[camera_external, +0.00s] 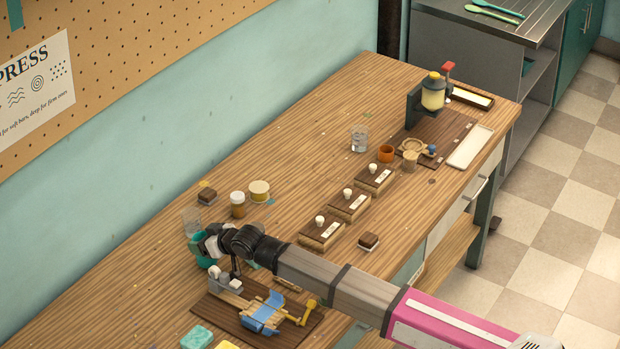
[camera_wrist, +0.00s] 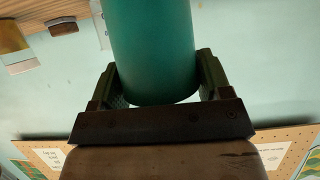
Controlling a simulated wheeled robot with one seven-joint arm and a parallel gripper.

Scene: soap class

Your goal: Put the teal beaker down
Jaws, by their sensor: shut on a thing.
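The teal beaker (camera_wrist: 152,50) fills the upper middle of the wrist view, between the two fingers of my gripper (camera_wrist: 158,85). My gripper is shut on it. In the external view the teal beaker (camera_external: 196,247) shows at the left end of my arm, partly hidden by my gripper (camera_external: 205,243). It is over the wall side of the wooden table (camera_external: 130,262). I cannot tell whether its base touches the table.
A clear glass (camera_external: 191,220) stands just behind the beaker, with an amber jar (camera_external: 238,205) to its right. A dark board with a blue-strapped fixture (camera_external: 263,311) lies in front of my gripper. Teal sponge (camera_external: 196,338) is at the front left. Bare table lies to the left.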

